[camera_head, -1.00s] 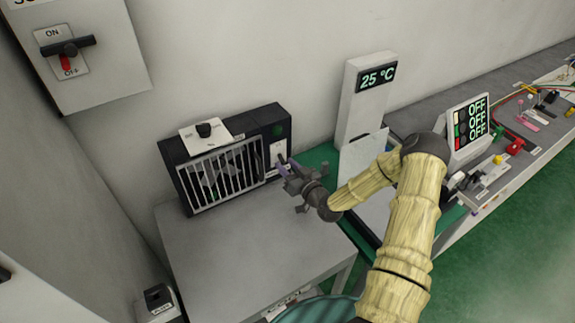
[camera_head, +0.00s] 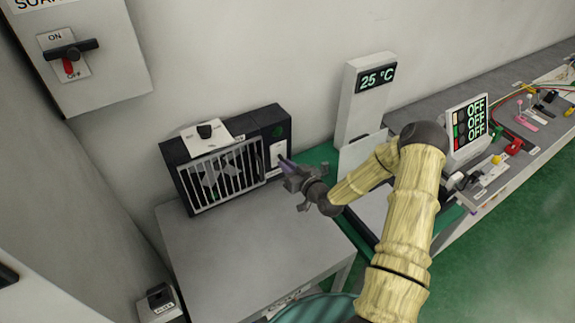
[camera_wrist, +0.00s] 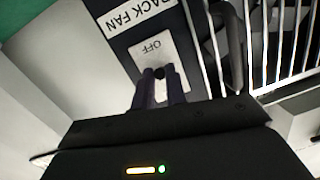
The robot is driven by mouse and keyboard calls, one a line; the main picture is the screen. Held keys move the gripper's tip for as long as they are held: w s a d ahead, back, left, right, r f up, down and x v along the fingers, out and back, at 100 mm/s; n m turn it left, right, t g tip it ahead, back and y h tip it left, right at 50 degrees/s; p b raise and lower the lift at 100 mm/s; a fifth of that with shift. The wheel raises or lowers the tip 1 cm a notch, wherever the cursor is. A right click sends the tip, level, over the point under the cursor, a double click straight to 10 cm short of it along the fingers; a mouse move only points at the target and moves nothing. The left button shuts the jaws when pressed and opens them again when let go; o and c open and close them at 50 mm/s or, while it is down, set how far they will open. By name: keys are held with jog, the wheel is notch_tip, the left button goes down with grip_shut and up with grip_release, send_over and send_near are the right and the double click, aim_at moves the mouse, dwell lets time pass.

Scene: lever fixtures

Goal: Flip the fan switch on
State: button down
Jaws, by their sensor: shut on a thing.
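The rack fan (camera_head: 222,172) is a black box with a pale barred grille, standing on a grey table. Its white switch plate (camera_head: 277,150) is on the right of the box's front. In the wrist view, the plate (camera_wrist: 150,52) shows upside down, with the word OFF and a dark switch lever (camera_wrist: 159,72). My gripper (camera_head: 284,161) reaches the plate from the right. In the wrist view, my gripper's dark fingers (camera_wrist: 160,88) are shut on the lever at their tips. The fingers hide part of the plate, including any other marking.
A white card with a black knob (camera_head: 205,131) sits on top of the fan box. A 25 °C display post (camera_head: 362,100) stands to the right. An ON/OFF wall box (camera_head: 85,60) is at upper left. The grey table top (camera_head: 250,235) is clear in front.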

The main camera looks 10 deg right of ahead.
aim_at(281, 157)
notch_tip(281, 157, up, 3)
jog(key=g+h+p, duration=0.1)
jog(key=g+p, duration=0.2)
jog(key=shift+f+g+h+p, duration=0.15)
jog(key=shift+g+h+p, duration=0.15)
jog(key=shift+p, duration=0.05)
jog(key=shift+w+r+g+h+p, duration=0.25)
jog(key=shift+r+g+h+p, duration=0.2)
jog(key=shift+g+p, duration=0.6)
jog(key=shift+w+a+r+m+g+h+p, duration=0.1)
jog(key=shift+w+r+m+g+h+p, duration=0.1)
jog(key=shift+g+p, duration=0.35)
jog(key=shift+w+r+m+g+h+p, duration=0.15)
jog(key=shift+g+p, duration=0.15)
jog(key=shift+g, duration=0.4)
jog(key=shift+s, duration=0.1)
jog(key=c, duration=1.4)
grip_release()
jog(key=shift+c, duration=0.2)
jog(key=b+v, duration=0.1)
jog(key=v, duration=1.6)
jog(key=shift+r+b, duration=0.15)
jog(key=shift+b, duration=0.2)
